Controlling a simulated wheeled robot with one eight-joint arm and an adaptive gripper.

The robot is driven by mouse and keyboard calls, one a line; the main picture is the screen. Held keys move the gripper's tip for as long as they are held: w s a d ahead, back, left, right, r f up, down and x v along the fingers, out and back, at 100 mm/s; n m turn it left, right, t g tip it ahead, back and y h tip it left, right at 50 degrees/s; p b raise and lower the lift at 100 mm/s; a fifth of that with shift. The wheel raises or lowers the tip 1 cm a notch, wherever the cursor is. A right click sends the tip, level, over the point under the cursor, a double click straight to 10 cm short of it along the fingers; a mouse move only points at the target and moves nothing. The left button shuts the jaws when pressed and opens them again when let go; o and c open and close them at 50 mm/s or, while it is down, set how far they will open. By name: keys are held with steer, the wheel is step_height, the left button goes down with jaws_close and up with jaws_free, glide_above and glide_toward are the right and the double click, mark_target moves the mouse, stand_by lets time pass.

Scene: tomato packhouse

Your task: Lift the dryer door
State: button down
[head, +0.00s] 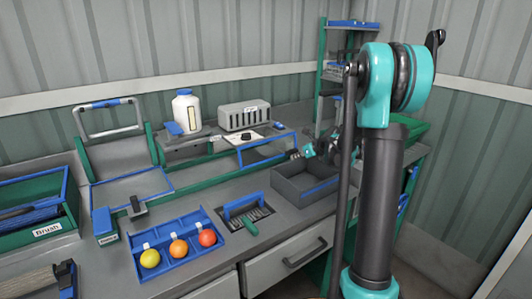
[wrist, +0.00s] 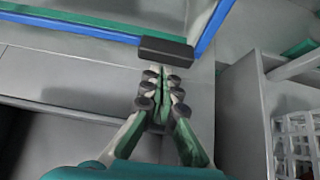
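What looks like the dryer door is a blue-framed panel (head: 268,150) at the back right of the bench in the head view, low and closed-looking. The wrist view shows a blue-edged panel (wrist: 100,22) with a short dark bar handle (wrist: 166,50) at its near edge. My gripper (wrist: 160,72) points at this handle, its fingertips close together just below it in the picture. Nothing shows between the fingers. Whether they touch the handle I cannot tell. In the head view my gripper (head: 308,151) is small, beside the panel's right end and partly hidden by my arm.
A grey bin (head: 305,188) sits in front of my gripper. A white bottle (head: 187,112) and grey slotted box (head: 243,116) stand behind.

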steer(key=shift+s+d+r, duration=0.5)
steer(key=shift+d, duration=0.2)
steer(key=v, duration=0.2)
steer(key=shift+s+a+r, duration=0.1)
steer(key=shift+s+r, duration=0.2)
steer(key=shift+s, duration=0.35)
steer(key=shift+s+d+r, duration=0.3)
steer(key=shift+r, duration=0.3)
step_height(320, 180, up, 3)
steer(key=shift+s+d+r, duration=0.1)
steer(key=shift+d+r, duration=0.05)
steer(key=shift+r, duration=0.2)
steer(key=shift+r, duration=1.65)
